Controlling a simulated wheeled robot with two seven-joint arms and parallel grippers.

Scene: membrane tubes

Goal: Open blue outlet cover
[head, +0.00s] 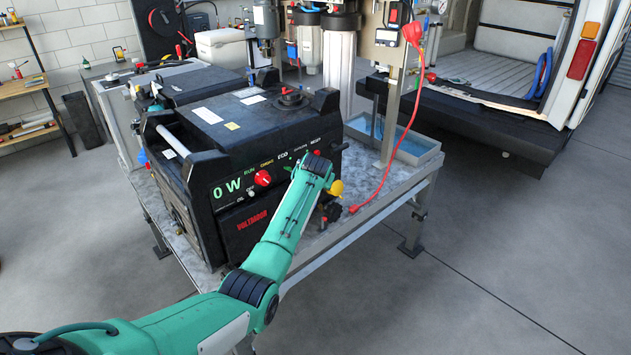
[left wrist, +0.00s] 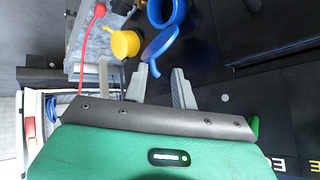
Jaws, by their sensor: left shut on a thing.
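The blue outlet has a round ring (left wrist: 180,12) and a flap-like blue outlet cover (left wrist: 160,46), both at the top of the left wrist view. The cover stands out from the ring, tilted, with its lower edge at the tip of one of my fingers. My left gripper (left wrist: 164,72) is shut on the cover's edge, though dark space shows between its two grey fingers, so the contact is hard to see. In the head view my left arm's end hides the gripper and the blue outlet at the generator's (head: 265,170) front right. My right gripper is in neither view.
A yellow outlet cover (left wrist: 125,43) is close beside the blue one; it also shows in the head view (head: 337,188). A red cable (head: 400,130) hangs to the table (head: 385,185). A grey tray (head: 410,150) stands behind. The floor at right is clear.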

